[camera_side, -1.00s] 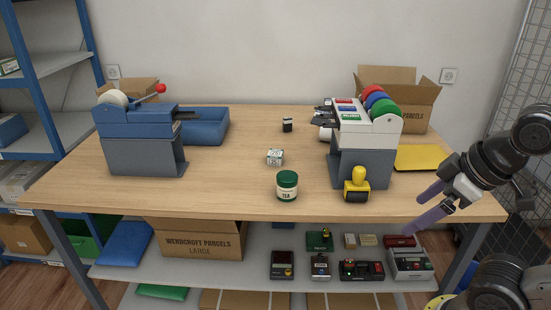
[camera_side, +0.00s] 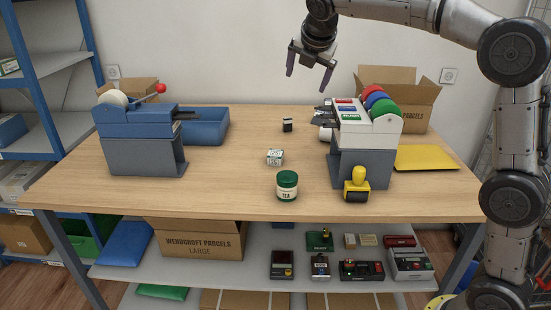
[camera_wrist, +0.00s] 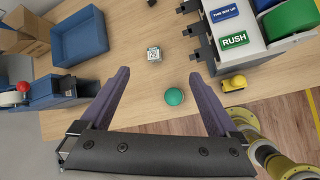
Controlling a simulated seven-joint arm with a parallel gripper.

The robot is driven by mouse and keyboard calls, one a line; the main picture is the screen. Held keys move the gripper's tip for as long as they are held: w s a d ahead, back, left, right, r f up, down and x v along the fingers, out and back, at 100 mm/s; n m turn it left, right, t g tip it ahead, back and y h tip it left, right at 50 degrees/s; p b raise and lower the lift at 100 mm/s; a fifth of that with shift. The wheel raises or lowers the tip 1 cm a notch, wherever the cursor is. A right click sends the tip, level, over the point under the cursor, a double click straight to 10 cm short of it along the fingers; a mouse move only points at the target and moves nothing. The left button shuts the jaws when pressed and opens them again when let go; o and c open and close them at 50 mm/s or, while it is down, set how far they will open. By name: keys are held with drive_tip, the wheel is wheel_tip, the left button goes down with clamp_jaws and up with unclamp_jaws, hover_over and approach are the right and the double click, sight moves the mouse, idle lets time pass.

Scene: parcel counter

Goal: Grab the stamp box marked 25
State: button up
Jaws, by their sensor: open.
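A small pale box with dark marks (camera_side: 275,157) sits on the middle of the wooden table. It also shows in the wrist view (camera_wrist: 154,54), ahead of my fingers. The number on it is too small to read. My gripper (camera_side: 309,76) is open and empty, high above the back of the table. In the wrist view its two purple fingers (camera_wrist: 156,80) are spread apart, with the box beyond them and touching neither.
A green tea jar (camera_side: 287,186) stands in front of the box. A grey label dispenser (camera_side: 362,145) and a yellow-handled stamp (camera_side: 357,185) stand to the right. A small black-and-white item (camera_side: 288,125) is behind. A blue tape machine (camera_side: 140,140) and blue bin (camera_side: 207,127) are left.

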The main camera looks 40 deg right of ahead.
drive_tip(key=w+f+n, duration=0.2)
drive_tip(key=w+f, duration=0.3)
drive_tip(key=w, duration=0.2)
drive_tip(key=g, duration=0.2)
hover_over(275, 153)
drive_tip(key=s+a, duration=0.4)
drive_tip(key=a, duration=0.1)
wheel_tip(275, 153, down, 16)
drive_tip(key=r, duration=0.1)
drive_tip(key=shift+n+h, duration=0.3)
drive_tip(key=shift+h, duration=0.1)
drive_tip(key=x, duration=0.8)
drive_tip(key=shift+s+a+f, duration=0.15)
drive_tip(key=shift+a, duration=0.1)
drive_tip(key=shift+x, duration=2.9)
drive_tip(key=shift+a, duration=0.1)
drive_tip(key=c, duration=1.5)
